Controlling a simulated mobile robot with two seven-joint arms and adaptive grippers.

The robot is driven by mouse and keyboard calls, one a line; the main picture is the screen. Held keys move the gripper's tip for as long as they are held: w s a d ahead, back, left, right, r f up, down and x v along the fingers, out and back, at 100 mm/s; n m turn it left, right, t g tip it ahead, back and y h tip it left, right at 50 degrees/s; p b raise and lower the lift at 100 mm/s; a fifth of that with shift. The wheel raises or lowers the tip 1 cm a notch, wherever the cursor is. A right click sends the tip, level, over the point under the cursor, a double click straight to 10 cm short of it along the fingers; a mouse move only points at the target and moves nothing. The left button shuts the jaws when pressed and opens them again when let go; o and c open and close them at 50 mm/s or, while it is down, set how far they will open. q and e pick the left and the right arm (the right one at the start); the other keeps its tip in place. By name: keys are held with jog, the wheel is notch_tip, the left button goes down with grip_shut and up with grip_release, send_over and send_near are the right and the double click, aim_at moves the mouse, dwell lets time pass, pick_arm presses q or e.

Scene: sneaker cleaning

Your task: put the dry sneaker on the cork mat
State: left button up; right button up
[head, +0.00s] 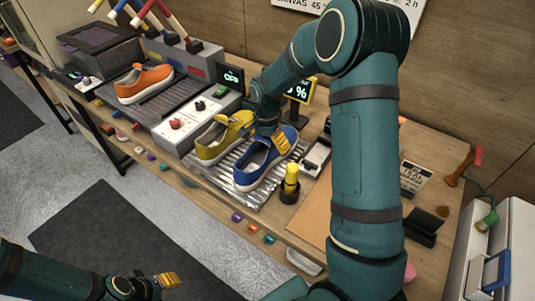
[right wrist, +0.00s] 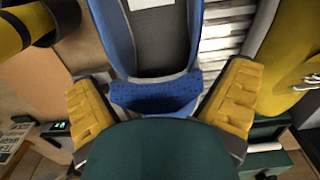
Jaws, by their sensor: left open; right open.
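A blue sneaker (head: 256,167) and a yellow sneaker (head: 220,140) stand side by side on a ribbed metal rack (head: 262,196). An orange sneaker (head: 144,83) sits further left on a dark grille. My right gripper (head: 264,138) is open at the heel of the blue sneaker. In the right wrist view, its yellow fingers stand either side of the blue heel (right wrist: 155,95); contact cannot be told. The brown cork mat (head: 312,222) lies right of the rack, partly hidden by my right arm. My left gripper (head: 160,283) is open and empty, low over the floor.
A dark cup with a yellow object (head: 290,185) stands between rack and mat. Several small coloured pieces line the table's front edge. A white case (head: 500,250) stands at the right.

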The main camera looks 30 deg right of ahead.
jog(key=c, duration=1.3)
jog(key=shift+r, duration=0.1)
notch_tip(320, 180, up, 10)
jog(key=shift+f+p, duration=0.1)
jog(key=shift+p, duration=0.65)
jog(key=shift+r, duration=0.4)
notch_tip(320, 180, up, 7)
jog(key=p, duration=0.4)
jog(key=s+a+f+n+b, duration=0.1)
jog(key=a+f+n+b, duration=0.1)
jog(key=a+n, duration=0.3)
jog(key=a+f+n+b, duration=0.2)
jog(key=a+n, duration=0.3)
jog(key=a, duration=0.5)
jog(key=shift+s+f, duration=0.35)
jog(key=shift+f, duration=0.35)
